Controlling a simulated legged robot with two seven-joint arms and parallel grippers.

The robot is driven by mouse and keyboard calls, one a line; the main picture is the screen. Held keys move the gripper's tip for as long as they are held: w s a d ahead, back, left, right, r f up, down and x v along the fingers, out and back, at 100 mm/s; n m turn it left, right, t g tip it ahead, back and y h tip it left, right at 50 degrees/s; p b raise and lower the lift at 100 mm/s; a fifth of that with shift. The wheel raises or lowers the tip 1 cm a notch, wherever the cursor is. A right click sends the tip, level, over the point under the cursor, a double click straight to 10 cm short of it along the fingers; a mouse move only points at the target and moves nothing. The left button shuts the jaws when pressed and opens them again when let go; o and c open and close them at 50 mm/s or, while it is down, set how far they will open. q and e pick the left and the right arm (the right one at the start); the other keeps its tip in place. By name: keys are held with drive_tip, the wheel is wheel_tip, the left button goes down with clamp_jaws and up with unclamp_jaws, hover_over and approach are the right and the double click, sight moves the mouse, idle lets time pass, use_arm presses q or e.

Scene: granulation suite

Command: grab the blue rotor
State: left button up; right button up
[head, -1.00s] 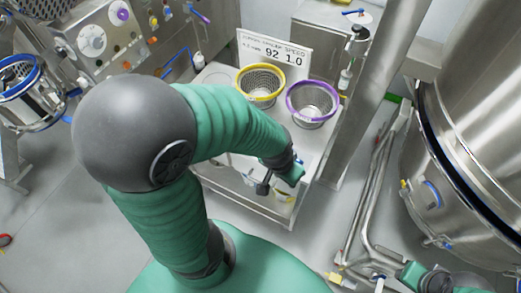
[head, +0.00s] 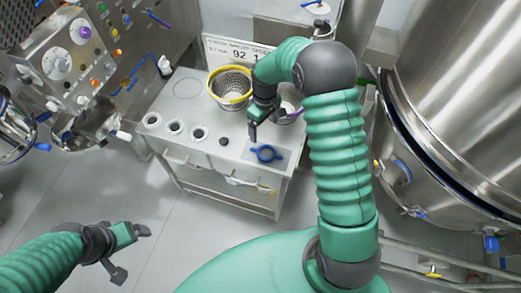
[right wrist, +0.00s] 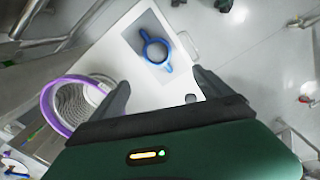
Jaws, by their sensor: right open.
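The blue rotor (head: 266,159), a ring with short arms, lies on a grey-blue pad on the front right of the white cart top. It also shows in the right wrist view (right wrist: 144,50). My right gripper (head: 262,130) is open and empty above the cart, just behind the rotor in the head view. In the right wrist view its two fingers (right wrist: 161,92) are spread, with the rotor beyond them, not touched. My left gripper (head: 131,252) is at the lower left, away from the cart, its fingers apart and empty.
A yellow-rimmed mesh basket (head: 230,97) stands on the cart top (head: 190,110); a purple-rimmed basket (right wrist: 52,113) is partly hidden by my right arm in the head view. Several round holders line the cart's left front. A large steel vessel (head: 460,90) stands at right.

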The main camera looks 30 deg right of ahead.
wheel_tip(320, 180, down, 4)
drive_tip(key=s, duration=0.1)
drive_tip(key=p, duration=0.2)
hover_over(266, 154)
drive_tip(key=f, duration=0.6)
drive_tip(key=shift+w+a+f, duration=0.35)
drive_tip(key=shift+w+f, duration=0.05)
drive_tip(key=f, duration=0.1)
drive_tip(key=f+p, duration=0.1)
drive_tip(key=s+f+p, duration=0.1)
drive_tip(key=shift+d+f, duration=0.25)
drive_tip(key=shift+f, duration=0.6)
drive_tip(key=shift+d+f, duration=0.1)
drive_tip(key=shift+d, duration=0.05)
drive_tip(key=shift+c, duration=0.4)
drive_tip(key=shift+w, duration=0.1)
drive_tip(key=shift+c, duration=1.2)
drive_tip(key=c, duration=1)
use_arm(q)
drive_tip(key=v, duration=0.4)
drive_tip(key=shift+d+r, duration=0.1)
drive_tip(key=shift+r, duration=0.1)
use_arm(e)
clamp_jaws()
